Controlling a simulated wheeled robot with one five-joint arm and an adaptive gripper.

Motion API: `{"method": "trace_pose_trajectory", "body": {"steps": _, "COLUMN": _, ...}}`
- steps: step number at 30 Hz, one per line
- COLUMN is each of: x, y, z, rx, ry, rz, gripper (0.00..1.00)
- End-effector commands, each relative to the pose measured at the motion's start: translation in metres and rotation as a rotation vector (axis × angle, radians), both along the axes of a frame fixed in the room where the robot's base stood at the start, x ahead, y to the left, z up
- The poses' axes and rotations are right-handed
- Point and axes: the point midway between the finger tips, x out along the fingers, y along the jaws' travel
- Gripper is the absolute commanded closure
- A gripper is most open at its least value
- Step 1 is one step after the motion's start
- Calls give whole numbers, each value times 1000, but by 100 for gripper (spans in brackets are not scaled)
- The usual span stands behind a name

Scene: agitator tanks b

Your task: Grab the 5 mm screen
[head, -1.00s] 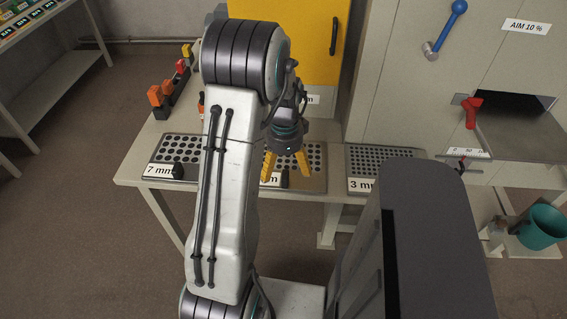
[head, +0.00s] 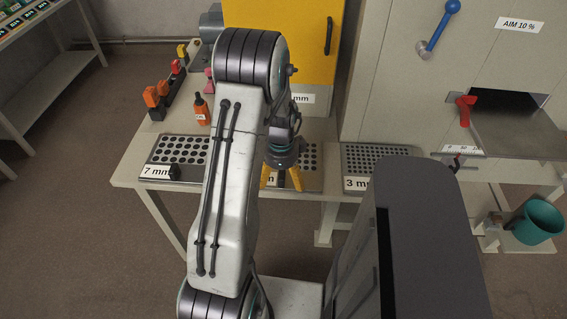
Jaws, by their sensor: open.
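Three perforated screens lie in a row on the bench. The middle screen (head: 313,170) sits between the ones labelled 7 mm and 3 mm. Its own label is mostly hidden behind my gripper, so I cannot read its number. My arm covers its left part. My gripper (head: 281,180) has its yellow fingers spread and pointing down in front of the middle screen's near edge. Nothing shows between the fingers. I cannot tell whether they touch the screen.
The 7 mm screen (head: 182,152) is on the left and the 3 mm screen (head: 362,157) on the right. An orange bottle (head: 202,110) stands behind the 7 mm screen. A yellow cabinet (head: 285,60) rises behind. A teal bucket (head: 538,221) is at far right.

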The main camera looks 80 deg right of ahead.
Motion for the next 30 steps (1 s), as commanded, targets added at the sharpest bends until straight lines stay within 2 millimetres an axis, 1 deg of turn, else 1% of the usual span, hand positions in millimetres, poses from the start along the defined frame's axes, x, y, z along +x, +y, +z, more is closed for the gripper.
{"method": "trace_pose_trajectory", "body": {"steps": 1, "x": 0, "y": 1, "z": -6, "rx": 3, "ry": 0, "rz": 0, "gripper": 9}}
{"method": "trace_pose_trajectory", "body": {"steps": 6, "x": 0, "y": 0, "z": -16, "rx": 0, "ry": 0, "rz": 0, "gripper": 9}}
{"method": "trace_pose_trajectory", "body": {"steps": 14, "x": 0, "y": 0, "z": -17, "rx": -1, "ry": 0, "rz": 1, "gripper": 9}}
{"method": "trace_pose_trajectory", "body": {"steps": 17, "x": 0, "y": 0, "z": -17, "rx": -1, "ry": 0, "rz": 1, "gripper": 16}}
{"method": "trace_pose_trajectory", "body": {"steps": 30, "x": 0, "y": 0, "z": -17, "rx": 0, "ry": 0, "rz": 1, "gripper": 55}}
